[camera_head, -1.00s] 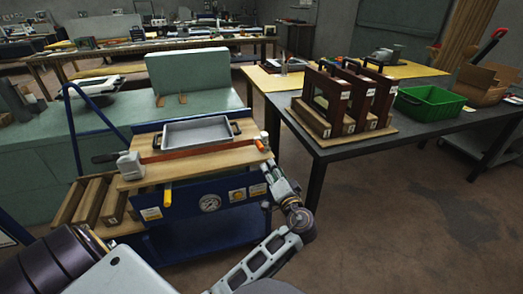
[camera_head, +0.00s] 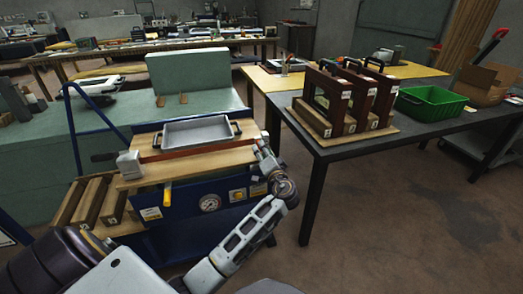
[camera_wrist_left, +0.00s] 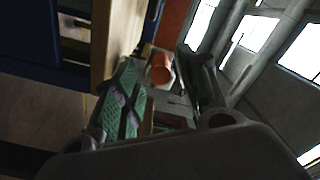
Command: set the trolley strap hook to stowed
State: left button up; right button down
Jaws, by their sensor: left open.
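The blue trolley (camera_head: 180,212) has a wooden top (camera_head: 190,163) with an orange-red strap (camera_head: 195,150) across it. The strap runs from a grey ratchet block (camera_head: 130,165) on the left to the right edge. My left gripper (camera_head: 261,147) is at that right edge, by the strap's end, and partly covers it. In the left wrist view my gripper (camera_wrist_left: 160,66) is open. A small orange round-ended piece (camera_wrist_left: 160,70) shows between its fingers, with the orange strap (camera_wrist_left: 173,25) beyond. I cannot tell whether the fingers touch it. The hook itself is not clear.
A grey tray (camera_head: 197,131) rests on the trolley top behind the strap. Wooden blocks (camera_head: 90,203) lie at the trolley's left. A dark table (camera_head: 350,150) with wooden frames (camera_head: 345,98) and a green crate (camera_head: 430,103) stands right. The floor between is clear.

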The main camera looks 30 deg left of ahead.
pick_arm(q)
jog(key=shift+x, duration=1.2)
grip_shut()
